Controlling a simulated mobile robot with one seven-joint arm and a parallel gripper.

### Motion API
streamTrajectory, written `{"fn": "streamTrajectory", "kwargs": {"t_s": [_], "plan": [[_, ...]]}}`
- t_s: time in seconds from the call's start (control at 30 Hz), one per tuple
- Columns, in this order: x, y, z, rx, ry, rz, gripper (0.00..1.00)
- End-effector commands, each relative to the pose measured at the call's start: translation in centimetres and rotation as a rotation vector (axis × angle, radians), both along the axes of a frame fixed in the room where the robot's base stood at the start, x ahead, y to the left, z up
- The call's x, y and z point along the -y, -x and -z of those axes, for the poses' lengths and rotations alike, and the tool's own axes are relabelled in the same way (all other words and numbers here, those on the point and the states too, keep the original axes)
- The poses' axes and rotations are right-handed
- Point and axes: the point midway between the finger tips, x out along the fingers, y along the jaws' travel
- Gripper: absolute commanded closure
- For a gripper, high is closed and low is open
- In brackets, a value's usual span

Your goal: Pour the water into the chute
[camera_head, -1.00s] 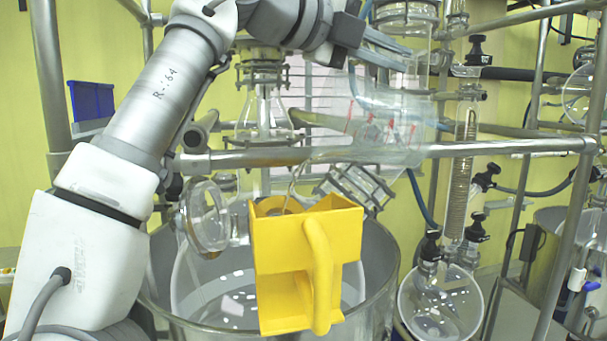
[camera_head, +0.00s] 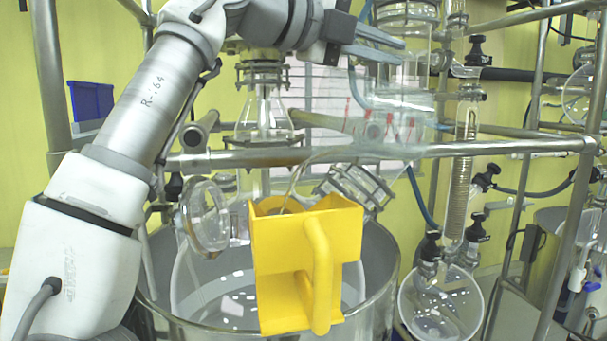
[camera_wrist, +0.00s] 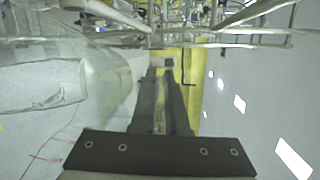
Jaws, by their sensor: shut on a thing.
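The yellow chute (camera_head: 280,250), open at the top with a handle-like loop on its front, stands over a large glass vessel. My gripper (camera_head: 382,47) is shut on a clear beaker (camera_head: 385,130) with red marks, above and to the right of the chute. The beaker is tilted far over, its mouth toward the left. A thin stream of water (camera_head: 297,178) runs from the mouth down into the chute's top opening. In the wrist view my gripper (camera_wrist: 167,78) points away, with the clear beaker (camera_wrist: 60,115) at its left. The water level inside the beaker is hard to tell.
A horizontal metal rail (camera_head: 460,149) crosses close to the beaker. A glass flask (camera_head: 265,115) stands behind, and a round glass port (camera_head: 207,215) lies left of the chute. The large glass vessel (camera_head: 375,270) surrounds the chute's lower part. Glass pipework fills the right.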

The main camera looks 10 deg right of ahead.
Motion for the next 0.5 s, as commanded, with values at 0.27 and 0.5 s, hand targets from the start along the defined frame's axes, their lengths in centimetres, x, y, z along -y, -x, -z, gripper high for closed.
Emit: {"fn": "streamTrajectory", "kwargs": {"t_s": [0.27,0.5], "plan": [[-0.29,-0.03,-0.23,-0.004,0.024,0.000,1.00],[-0.56,-0.08,-0.40,-0.007,0.041,-0.001,1.00]]}}
